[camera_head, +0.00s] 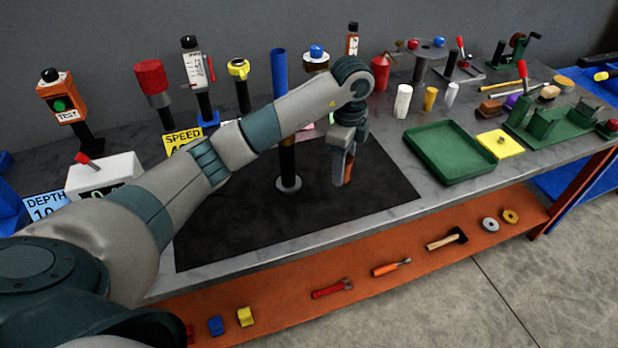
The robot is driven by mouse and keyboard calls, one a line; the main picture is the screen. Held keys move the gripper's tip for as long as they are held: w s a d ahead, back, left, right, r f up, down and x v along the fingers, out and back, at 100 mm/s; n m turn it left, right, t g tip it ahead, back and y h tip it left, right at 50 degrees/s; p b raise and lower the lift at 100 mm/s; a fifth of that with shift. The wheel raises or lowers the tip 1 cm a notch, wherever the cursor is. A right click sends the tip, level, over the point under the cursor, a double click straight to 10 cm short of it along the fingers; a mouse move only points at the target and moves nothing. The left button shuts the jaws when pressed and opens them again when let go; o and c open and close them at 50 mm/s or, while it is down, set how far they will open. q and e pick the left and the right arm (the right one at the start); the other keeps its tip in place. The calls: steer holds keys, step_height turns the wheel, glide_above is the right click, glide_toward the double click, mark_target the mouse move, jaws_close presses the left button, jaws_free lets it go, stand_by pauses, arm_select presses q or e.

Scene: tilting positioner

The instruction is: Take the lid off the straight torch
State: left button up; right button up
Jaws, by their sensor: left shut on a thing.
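My left arm reaches in from the left across the bench. My left gripper (343,168) points down above the black mat (240,232), right of the middle. It is shut on an orange-brown thing (349,167), mostly hidden by the fingers. I cannot tell whether this is the straight torch, its lid or another part. A black post (288,165) with a round grey foot stands on the mat to the left of the gripper. Its top is hidden behind my arm. No torch can be made out with certainty. My right gripper is not in view.
Upright tools on stands line the back, including an orange tester (62,104), a red-topped post (152,78) and a blue cylinder (279,72). A green tray (448,152) and yellow plate (500,143) lie right of the mat. The mat's front is clear.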

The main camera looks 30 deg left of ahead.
arm_select(q)
steer(key=p, duration=0.3)
glide_above(313, 187)
step_height(313, 187, down, 5)
steer(key=shift+f+p, duration=0.45)
steer(key=shift+f, duration=0.15)
step_height(313, 187, down, 2)
steer(key=shift+f+p, duration=0.1)
steer(key=shift+p, duration=0.4)
steer(key=shift+f, duration=0.3)
